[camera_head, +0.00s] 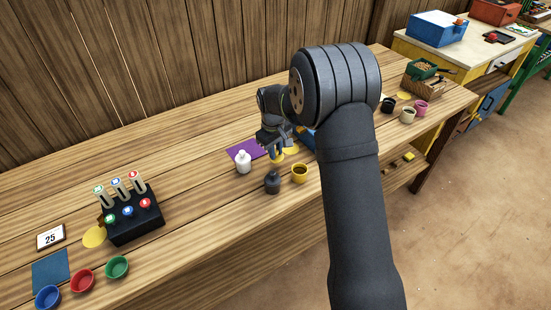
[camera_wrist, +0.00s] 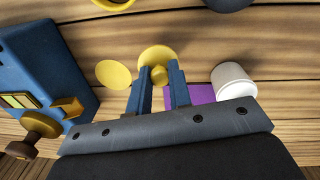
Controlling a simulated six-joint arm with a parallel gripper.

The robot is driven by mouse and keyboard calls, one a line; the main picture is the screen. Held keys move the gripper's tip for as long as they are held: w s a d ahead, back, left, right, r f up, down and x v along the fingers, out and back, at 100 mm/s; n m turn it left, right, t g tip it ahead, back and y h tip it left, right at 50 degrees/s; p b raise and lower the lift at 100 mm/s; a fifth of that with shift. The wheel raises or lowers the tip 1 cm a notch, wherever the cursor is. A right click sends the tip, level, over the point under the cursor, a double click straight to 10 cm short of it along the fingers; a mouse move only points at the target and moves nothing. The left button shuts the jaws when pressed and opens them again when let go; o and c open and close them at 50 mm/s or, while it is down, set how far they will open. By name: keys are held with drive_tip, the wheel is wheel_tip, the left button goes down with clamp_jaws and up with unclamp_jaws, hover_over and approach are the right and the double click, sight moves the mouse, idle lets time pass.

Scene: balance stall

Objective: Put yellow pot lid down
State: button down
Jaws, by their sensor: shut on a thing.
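My gripper (camera_wrist: 162,88) is shut on the knob of the round yellow pot lid (camera_wrist: 159,55), between its two blue fingers. In the head view my gripper (camera_head: 277,148) is over the table, with the yellow lid (camera_head: 278,158) showing below it. I cannot tell whether the lid touches the tabletop. The open yellow pot (camera_head: 300,174) stands nearer the table's front edge; part of its rim shows in the wrist view (camera_wrist: 113,5). A flat yellow disc (camera_wrist: 112,75) lies beside the lid.
A blue device (camera_wrist: 45,75) is close by on the other side. The wooden table (camera_head: 195,170) has clear room farther left.

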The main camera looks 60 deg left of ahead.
drive_tip(key=shift+f, duration=2.05)
drive_tip(key=c, duration=1)
unclamp_jaws()
drive_tip(key=r, duration=0.8)
drive_tip(key=s+r, duration=0.1)
drive_tip(key=r, duration=0.3)
drive_tip(key=shift+d, duration=0.1)
drive_tip(key=shift+w, duration=0.1)
drive_tip(key=f, duration=1.1)
drive_tip(key=shift+w+f, duration=0.35)
drive_tip(key=shift+w, duration=0.05)
wheel_tip(320, 180, up, 3)
drive_tip(key=shift+r, duration=0.5)
drive_tip(key=shift+w+d+r, duration=0.15)
drive_tip(key=shift+w+d, duration=0.05)
drive_tip(key=shift+w, duration=0.05)
